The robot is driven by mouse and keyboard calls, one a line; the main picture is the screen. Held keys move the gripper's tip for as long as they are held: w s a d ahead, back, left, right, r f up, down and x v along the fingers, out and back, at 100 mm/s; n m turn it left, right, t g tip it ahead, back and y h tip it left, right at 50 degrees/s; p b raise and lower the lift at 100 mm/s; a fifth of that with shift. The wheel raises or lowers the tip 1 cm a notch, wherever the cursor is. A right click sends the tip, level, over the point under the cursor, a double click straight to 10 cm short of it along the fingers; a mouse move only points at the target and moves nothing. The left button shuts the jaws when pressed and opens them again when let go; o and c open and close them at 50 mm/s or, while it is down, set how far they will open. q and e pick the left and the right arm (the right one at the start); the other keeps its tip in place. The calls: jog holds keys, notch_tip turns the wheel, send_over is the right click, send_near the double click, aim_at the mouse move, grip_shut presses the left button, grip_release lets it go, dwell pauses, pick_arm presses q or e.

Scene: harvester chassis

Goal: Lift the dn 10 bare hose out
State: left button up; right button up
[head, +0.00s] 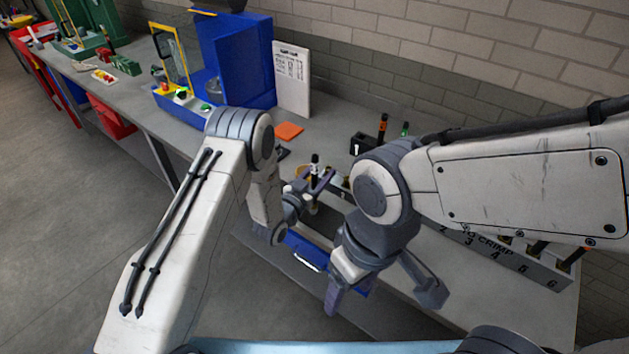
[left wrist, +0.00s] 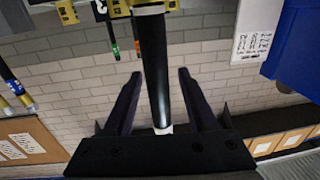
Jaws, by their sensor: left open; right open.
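A black bare hose with white bands (left wrist: 153,65) stands between my left fingers in the left wrist view. In the head view it stands upright (head: 314,168) near the table's front edge. No size label on it is readable. My left gripper (head: 312,184) is open around the hose, with a gap on both sides in the left wrist view (left wrist: 158,75). My right gripper (head: 384,295) is open and empty in front of the table edge, pointing down. My right arm hides part of the rack behind it.
A grey rack marked "TO CRIMP" (head: 490,248) with numbered slots holds hoses at right. A dark block (head: 362,143) with orange and green-banded hoses stands behind. A blue machine (head: 237,60), a white sign (head: 291,78) and an orange pad (head: 289,131) are further back. A blue drawer (head: 308,247) is below.

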pick_arm(q)
grip_shut()
